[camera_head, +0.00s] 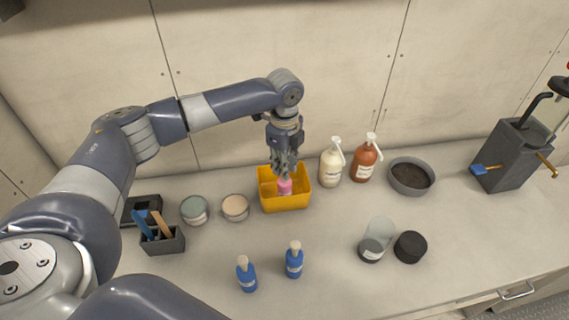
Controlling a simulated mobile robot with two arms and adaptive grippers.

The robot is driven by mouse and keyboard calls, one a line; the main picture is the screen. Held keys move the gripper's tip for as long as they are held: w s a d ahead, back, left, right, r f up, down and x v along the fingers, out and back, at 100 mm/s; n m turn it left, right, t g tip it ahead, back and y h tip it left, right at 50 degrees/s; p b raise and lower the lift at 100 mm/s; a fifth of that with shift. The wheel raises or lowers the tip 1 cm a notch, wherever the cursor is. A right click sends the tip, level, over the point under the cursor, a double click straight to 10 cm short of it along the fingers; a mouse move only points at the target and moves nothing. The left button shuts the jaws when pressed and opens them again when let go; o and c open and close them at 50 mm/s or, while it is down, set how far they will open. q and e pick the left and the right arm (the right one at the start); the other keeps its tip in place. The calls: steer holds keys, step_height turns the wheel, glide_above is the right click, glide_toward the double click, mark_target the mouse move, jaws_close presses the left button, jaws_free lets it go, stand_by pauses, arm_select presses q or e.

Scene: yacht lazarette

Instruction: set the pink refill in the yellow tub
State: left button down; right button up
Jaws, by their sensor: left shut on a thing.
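The yellow tub (286,203) stands on the counter near the middle of the head view. The pink refill (285,187) is upright inside the tub's outline, seen over its front wall. My left gripper (285,172) reaches down from above and is shut on the top of the refill. The fingers hide the upper part of the refill. I cannot tell whether its base touches the tub floor. My right gripper is not in view.
A cream pump bottle (331,167) and a brown pump bottle (366,163) stand right of the tub. Two round tins (235,207) are left of it. Two blue bottles (294,260) stand in front. A grey bowl (411,176) is farther right.

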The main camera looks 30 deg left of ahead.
arm_select(q)
steer(key=c, duration=1.7)
jaws_free()
steer(key=shift+o, duration=1.1)
steer(key=shift+r, duration=0.1)
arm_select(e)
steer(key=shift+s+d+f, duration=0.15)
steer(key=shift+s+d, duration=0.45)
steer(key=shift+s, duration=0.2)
arm_select(q)
steer(key=shift+r, duration=0.3)
step_height(320, 180, up, 11)
steer(key=b, duration=0.3)
steer(key=shift+r+b, duration=0.2)
steer(key=shift+b, duration=0.15)
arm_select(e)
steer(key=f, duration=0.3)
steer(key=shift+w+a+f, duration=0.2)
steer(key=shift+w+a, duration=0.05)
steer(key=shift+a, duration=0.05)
